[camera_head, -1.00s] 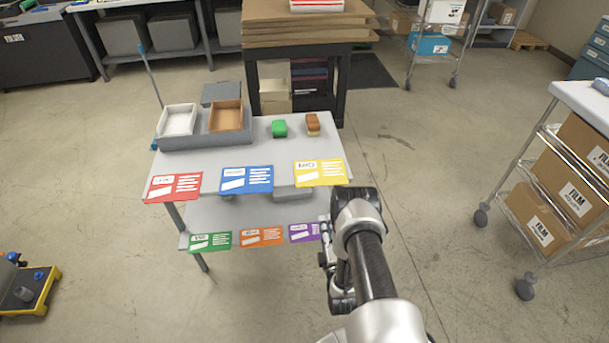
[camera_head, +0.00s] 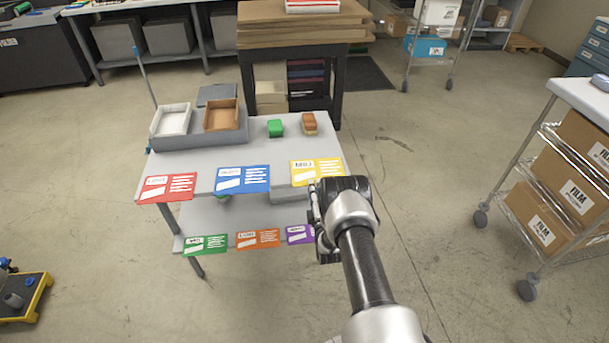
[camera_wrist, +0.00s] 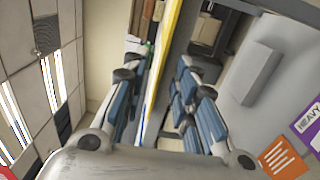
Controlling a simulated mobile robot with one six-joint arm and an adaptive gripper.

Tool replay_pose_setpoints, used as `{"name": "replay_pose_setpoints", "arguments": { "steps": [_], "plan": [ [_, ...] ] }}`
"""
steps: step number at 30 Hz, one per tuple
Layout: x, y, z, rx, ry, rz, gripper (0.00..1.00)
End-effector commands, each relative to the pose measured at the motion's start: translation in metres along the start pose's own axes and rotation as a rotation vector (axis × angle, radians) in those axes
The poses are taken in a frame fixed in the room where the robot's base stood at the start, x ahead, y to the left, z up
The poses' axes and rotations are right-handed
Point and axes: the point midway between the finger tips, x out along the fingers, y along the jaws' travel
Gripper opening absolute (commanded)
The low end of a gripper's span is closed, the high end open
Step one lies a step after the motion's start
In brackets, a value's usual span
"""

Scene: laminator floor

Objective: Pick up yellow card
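The yellow card (camera_head: 316,172) lies at the front right corner of the cart's grey top, in line with a red card (camera_head: 167,187) and a blue card (camera_head: 242,180). In the wrist view the yellow card (camera_wrist: 166,50) shows edge-on as a thin yellow strip running between my fingers. My gripper (camera_head: 314,203) is at the front edge of the cart, just below the yellow card in the head view. In the wrist view my gripper (camera_wrist: 158,85) is open, with a blue-padded finger on each side of the strip. Contact with the card cannot be made out.
Green (camera_head: 205,245), orange (camera_head: 258,239) and purple (camera_head: 299,235) cards lie on the lower shelf, the purple one close to my gripper. Two trays, a green block (camera_head: 275,128) and a brown block (camera_head: 309,124) stand farther back on top. Open floor lies right of the cart.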

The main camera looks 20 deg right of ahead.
Motion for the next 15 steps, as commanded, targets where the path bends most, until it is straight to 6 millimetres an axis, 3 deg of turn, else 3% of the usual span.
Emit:
{"name": "replay_pose_setpoints", "arguments": {
  "steps": [4,11,15],
  "plan": [
    [0.0115,-0.0008,0.0002,0.000,0.000,-0.001,0.27],
    [0.0119,-0.0002,0.0002,0.000,-0.001,-0.001,0.26],
    [0.0118,-0.0003,0.0002,0.000,-0.001,-0.001,0.17]
  ]
}}
